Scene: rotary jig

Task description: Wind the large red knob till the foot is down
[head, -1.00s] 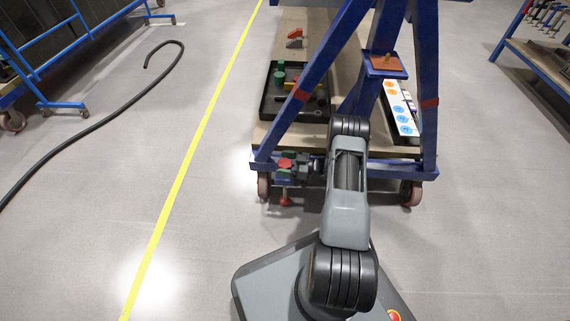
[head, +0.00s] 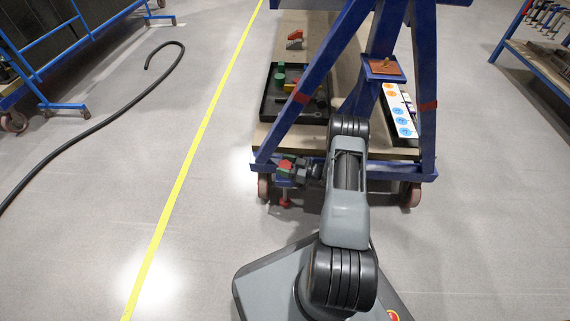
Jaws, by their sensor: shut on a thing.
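The large red knob (head: 285,165) sits at the lower left corner of the blue jig frame (head: 312,82). My gripper (head: 288,169) reaches it from the right and is shut on it, so its fingers hide part of the knob. The red foot (head: 285,201) shows below the knob, beside the left caster. It is close to the floor, but I cannot tell whether it touches.
Casters (head: 411,194) stand under the frame. A black tray (head: 265,103) with coloured parts and a white strip with round stickers (head: 403,120) lie on the wooden deck (head: 262,137). A black hose (head: 103,119) lies on the floor at left; the floor in front is clear.

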